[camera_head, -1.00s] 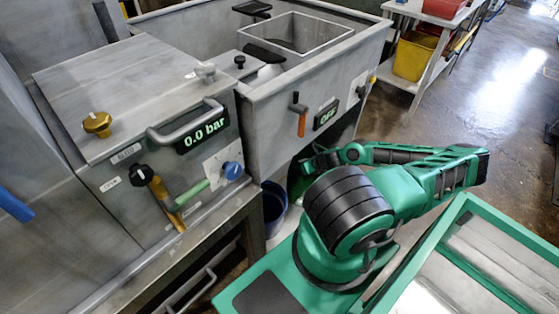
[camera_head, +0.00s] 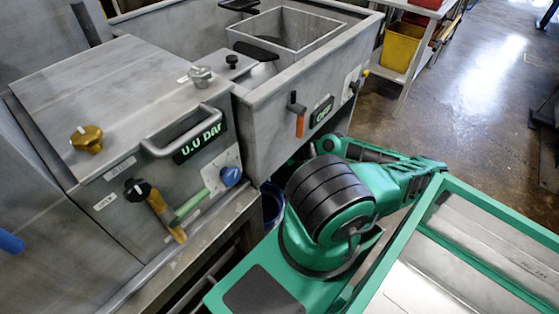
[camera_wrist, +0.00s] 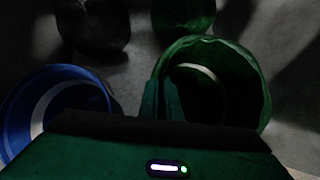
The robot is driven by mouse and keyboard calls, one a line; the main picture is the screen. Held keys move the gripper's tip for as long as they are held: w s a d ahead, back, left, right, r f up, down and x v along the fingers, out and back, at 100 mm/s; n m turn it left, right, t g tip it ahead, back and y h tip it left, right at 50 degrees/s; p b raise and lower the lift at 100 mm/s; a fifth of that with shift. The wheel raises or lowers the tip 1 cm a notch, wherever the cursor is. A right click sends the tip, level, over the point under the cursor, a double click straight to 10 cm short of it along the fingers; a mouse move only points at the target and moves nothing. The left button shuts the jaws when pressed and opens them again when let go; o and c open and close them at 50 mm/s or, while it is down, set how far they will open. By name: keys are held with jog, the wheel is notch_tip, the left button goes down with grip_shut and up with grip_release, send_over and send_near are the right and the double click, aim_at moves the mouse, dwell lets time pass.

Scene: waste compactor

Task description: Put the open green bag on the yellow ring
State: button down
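In the wrist view a green open bag or bin (camera_wrist: 258,85) stands at the right, its round mouth up and a pale curved band inside. A narrow dark green part of my gripper (camera_wrist: 164,97) reaches up at the left side of its rim; whether it touches the rim or pinches it is too dark to tell. My gripper's dark body fills the bottom of this view. In the head view my gripper is hidden behind my arm and the machine. I see no yellow ring in either view.
A blue bucket (camera_wrist: 20,100) stands left of the green bag; part of it shows in the head view (camera_head: 271,204). The steel machine (camera_head: 110,80) with a hopper (camera_head: 262,100) stands close to my arm. Open floor (camera_head: 480,90) lies at the right, past a shelf with a yellow bin (camera_head: 402,47).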

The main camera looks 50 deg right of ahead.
jog(key=c, duration=1.9)
grip_release()
jog(key=shift+s+f, duration=0.1)
jog(key=shift+f, duration=0.05)
jog(key=shift+c, duration=0.2)
jog(key=v, duration=0.7)
jog(key=shift+r, duration=0.2)
jog(key=shift+s, duration=0.15)
